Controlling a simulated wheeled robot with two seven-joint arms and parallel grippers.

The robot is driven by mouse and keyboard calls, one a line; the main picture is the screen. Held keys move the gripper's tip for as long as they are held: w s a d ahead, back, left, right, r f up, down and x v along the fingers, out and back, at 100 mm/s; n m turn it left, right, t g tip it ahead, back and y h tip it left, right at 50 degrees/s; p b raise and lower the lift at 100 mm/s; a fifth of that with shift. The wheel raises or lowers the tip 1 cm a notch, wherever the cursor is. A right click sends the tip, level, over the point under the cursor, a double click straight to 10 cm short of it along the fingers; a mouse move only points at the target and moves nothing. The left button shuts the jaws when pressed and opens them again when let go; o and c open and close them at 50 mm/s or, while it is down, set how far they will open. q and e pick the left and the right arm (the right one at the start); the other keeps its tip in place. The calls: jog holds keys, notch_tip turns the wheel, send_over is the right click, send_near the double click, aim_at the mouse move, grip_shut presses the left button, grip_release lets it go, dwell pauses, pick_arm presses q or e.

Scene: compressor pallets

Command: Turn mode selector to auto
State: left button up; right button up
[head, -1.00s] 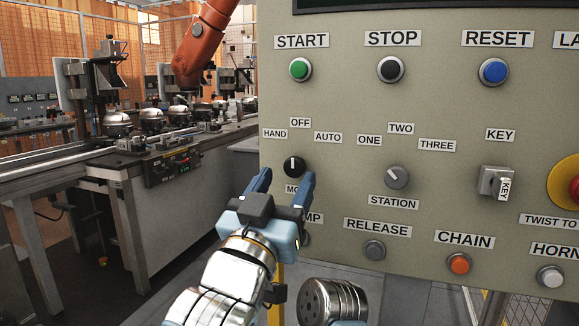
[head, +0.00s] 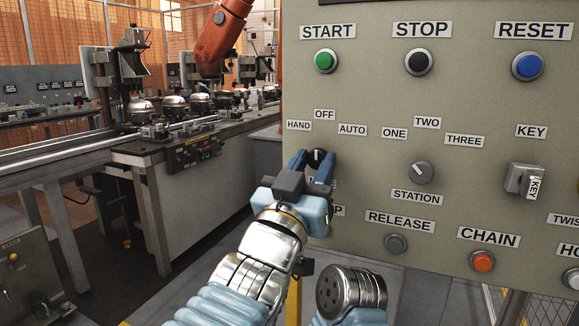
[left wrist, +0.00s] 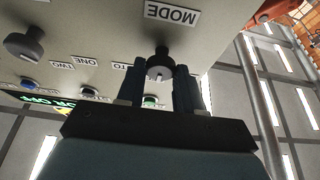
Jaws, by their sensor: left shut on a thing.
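The mode selector (head: 317,155) is a small black knob with a white pointer mark on the grey panel (head: 455,95). Its mark points roughly up, toward the OFF label (head: 325,114); the HAND label (head: 298,126) is left of that and the AUTO label (head: 352,130) right. My left gripper (head: 314,160) has one finger on each side of the knob and is shut on it. In the left wrist view the knob (left wrist: 160,63) sits between the fingers, below the upside-down MODE label (left wrist: 171,14). My right gripper is not in view.
The station selector (head: 421,172) is to the right, with the key switch (head: 522,180) beyond it. Start (head: 325,61), stop (head: 418,62) and reset (head: 527,66) buttons are above. A conveyor (head: 200,135) and an orange robot arm (head: 220,35) stand behind at left.

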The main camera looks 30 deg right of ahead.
pick_arm(q)
jog(key=shift+w+a+f+m+g+h+b, duration=0.15)
jog(key=shift+m+b, duration=0.4)
jog(key=shift+b, duration=0.65)
jog(key=shift+f+m+g+h+b, duration=0.1)
jog(key=shift+m+g+h+b, duration=0.3)
jog(key=shift+b, duration=0.75)
jog(key=shift+w+a+f+m+g+y+b, duration=0.1)
jog(key=shift+m+b, duration=0.55)
jog(key=shift+b, duration=0.55)
jog(key=shift+r+m, duration=0.2)
jog(key=shift+m, duration=0.4)
jog(key=shift+r+m+g+h, duration=0.15)
jog(key=shift+m+g+h, duration=0.1)
jog(key=shift+m+g, duration=0.35)
jog(key=m+g+p, duration=0.1)
jog(key=m, duration=0.2)
jog(key=shift+r, duration=0.2)
jog(key=m+g+p, duration=0.1)
jog(key=m, duration=0.1)
jog(key=shift+m+g+h, duration=0.25)
jog(key=shift+m+h, duration=0.05)
jog(key=shift+d+m+p, duration=0.1)
jog(key=shift+m+p, duration=0.3)
jog(key=shift+m, duration=0.2)
jog(key=shift+f+g, duration=0.1)
jog(key=shift+g, duration=0.3)
